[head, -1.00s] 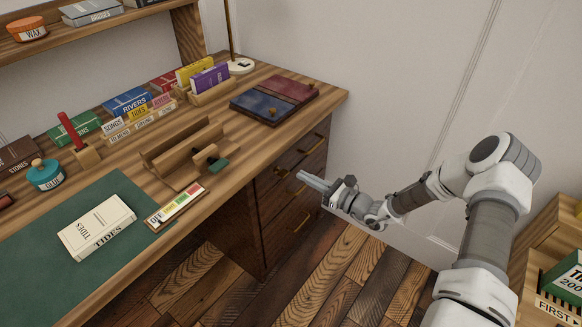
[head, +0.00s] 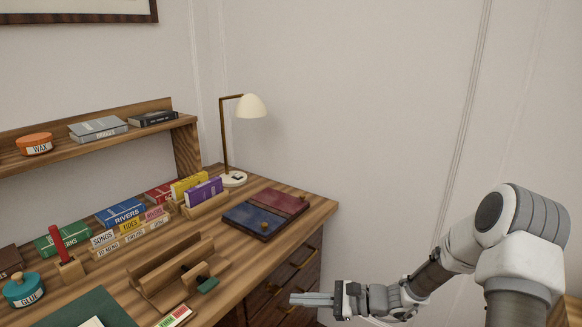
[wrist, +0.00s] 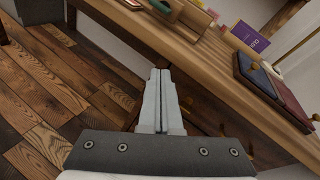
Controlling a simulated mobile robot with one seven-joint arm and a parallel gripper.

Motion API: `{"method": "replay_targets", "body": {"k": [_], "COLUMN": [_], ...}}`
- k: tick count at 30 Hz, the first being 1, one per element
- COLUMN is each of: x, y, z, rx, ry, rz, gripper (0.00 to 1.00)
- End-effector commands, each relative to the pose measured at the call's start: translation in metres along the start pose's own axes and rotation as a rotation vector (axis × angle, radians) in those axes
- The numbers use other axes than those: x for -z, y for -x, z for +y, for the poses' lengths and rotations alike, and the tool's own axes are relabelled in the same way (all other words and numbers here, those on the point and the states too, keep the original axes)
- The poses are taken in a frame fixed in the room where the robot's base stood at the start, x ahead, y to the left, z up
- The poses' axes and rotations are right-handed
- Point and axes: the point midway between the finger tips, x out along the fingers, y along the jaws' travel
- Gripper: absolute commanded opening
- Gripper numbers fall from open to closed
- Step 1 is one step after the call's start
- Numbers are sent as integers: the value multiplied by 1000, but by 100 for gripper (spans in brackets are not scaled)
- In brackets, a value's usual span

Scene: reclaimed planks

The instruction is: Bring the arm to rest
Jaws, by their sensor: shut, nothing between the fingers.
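My gripper (head: 312,299) is in the lower middle of the head view, in front of the desk's right drawers. Its fingers point left, are together, and hold nothing. In the wrist view my gripper (wrist: 160,75) shows its two fingers side by side and touching. Beyond them are the desk edge and the plank floor. My arm reaches in from the lower right of the head view, bent at the elbow.
The wooden desk (head: 225,248) carries a blue and red panel (head: 265,213), several small books, a wooden rack (head: 172,268) and a lamp (head: 250,107). Drawers (head: 290,283) lie behind my gripper. Bare wall stands to the right. Plank floor (wrist: 55,75) is clear in the wrist view.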

Motion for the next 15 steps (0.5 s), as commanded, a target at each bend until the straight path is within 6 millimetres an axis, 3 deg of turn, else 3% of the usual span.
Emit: {"method": "replay_targets", "body": {"k": [3,15], "x": [-30,-105], "y": [6,45], "z": [12,58], "rx": [-127,-493], "ry": [139,564], "rz": [65,295], "gripper": [0,0]}}
